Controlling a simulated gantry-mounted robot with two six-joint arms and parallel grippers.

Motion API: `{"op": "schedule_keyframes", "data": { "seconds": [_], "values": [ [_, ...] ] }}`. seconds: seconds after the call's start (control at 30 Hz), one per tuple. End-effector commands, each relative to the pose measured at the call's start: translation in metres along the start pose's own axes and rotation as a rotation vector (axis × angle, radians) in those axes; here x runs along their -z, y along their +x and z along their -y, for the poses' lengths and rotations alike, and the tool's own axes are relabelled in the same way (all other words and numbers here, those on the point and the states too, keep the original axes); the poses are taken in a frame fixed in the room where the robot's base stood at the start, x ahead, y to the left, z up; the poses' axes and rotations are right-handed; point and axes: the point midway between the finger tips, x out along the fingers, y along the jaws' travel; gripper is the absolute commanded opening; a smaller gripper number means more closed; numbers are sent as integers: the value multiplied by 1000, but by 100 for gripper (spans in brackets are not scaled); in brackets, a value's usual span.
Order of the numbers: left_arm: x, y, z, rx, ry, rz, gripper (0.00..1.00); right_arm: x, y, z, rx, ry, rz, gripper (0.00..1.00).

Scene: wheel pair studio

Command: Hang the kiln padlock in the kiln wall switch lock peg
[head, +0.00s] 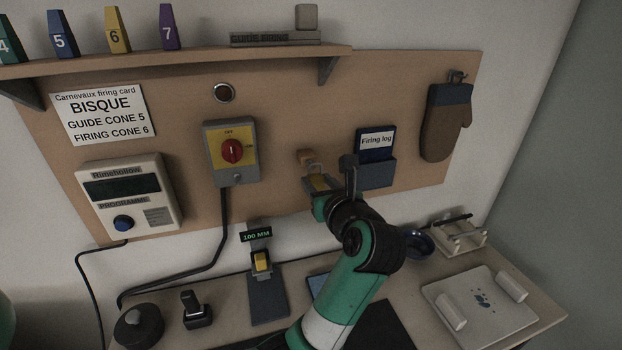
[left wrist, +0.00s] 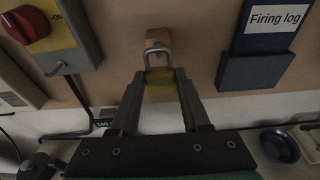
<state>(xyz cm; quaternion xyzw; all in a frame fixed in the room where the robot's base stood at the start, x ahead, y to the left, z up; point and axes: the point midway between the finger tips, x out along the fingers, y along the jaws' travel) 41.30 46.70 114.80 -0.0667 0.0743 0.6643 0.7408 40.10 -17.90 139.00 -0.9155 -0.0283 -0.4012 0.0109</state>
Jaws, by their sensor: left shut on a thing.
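The kiln padlock (left wrist: 160,80), with a yellow body and grey shackle, is between the fingers of my left gripper (left wrist: 160,98), which is shut on it. In the head view, the gripper (head: 334,180) holds the padlock (head: 319,184) near the wall board, right of the kiln wall switch (head: 231,152). The shackle points up and overlaps a small wooden block (left wrist: 158,39) on the board; I cannot tell whether they touch. The switch is a grey box with a yellow plate and red knob. Its small lock peg (head: 238,180) is at its lower edge and also shows in the left wrist view (left wrist: 59,68).
The firing log holder (head: 376,174) is close right of the gripper. A mitt (head: 445,122) hangs farther right. The controller (head: 128,197) is left of the switch. A gauge stand (head: 268,300) with a yellow piece stands below. The board between switch and gripper is clear.

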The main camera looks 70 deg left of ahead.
Motion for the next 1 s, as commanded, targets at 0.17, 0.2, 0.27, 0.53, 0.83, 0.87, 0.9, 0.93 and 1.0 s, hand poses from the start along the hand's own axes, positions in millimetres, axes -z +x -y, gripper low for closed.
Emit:
{"op": "schedule_keyframes", "data": {
  "seconds": [0.17, 0.2, 0.27, 0.53, 0.83, 0.87, 0.9, 0.93, 1.0],
  "values": [
    [1, -9, 0, 1, 0, 1, 0, 1, 1, 0, 0, 0, 0, 50],
    [2, -12, 1, 2, 0, 1, 0, 1, 1, 0, 0, 0, 0, 50],
    [3, -16, 1, 2, 1, 1, 0, 1, 1, 0, 0, 0, 0, 50],
    [4, -20, 0, 0, 0, 0, 0, 1, 1, 0, 0, 0, 0, 50],
    [4, -20, 0, 0, 0, 0, 0, 1, 1, 0, 0, 0, 0, 50],
    [4, -20, 0, 0, 0, 0, 0, 1, 1, 0, 0, 0, 0, 50],
    [4, -20, 0, 0, 0, 0, 0, 1, 1, 0, 0, 0, 0, 50],
    [4, -20, 0, 0, 0, 0, 0, 1, 1, 0, 0, 0, 0, 50],
    [4, -20, 0, 0, 0, 0, 0, 1, 1, 0, 0, 0, 0, 50]
  ]
}}
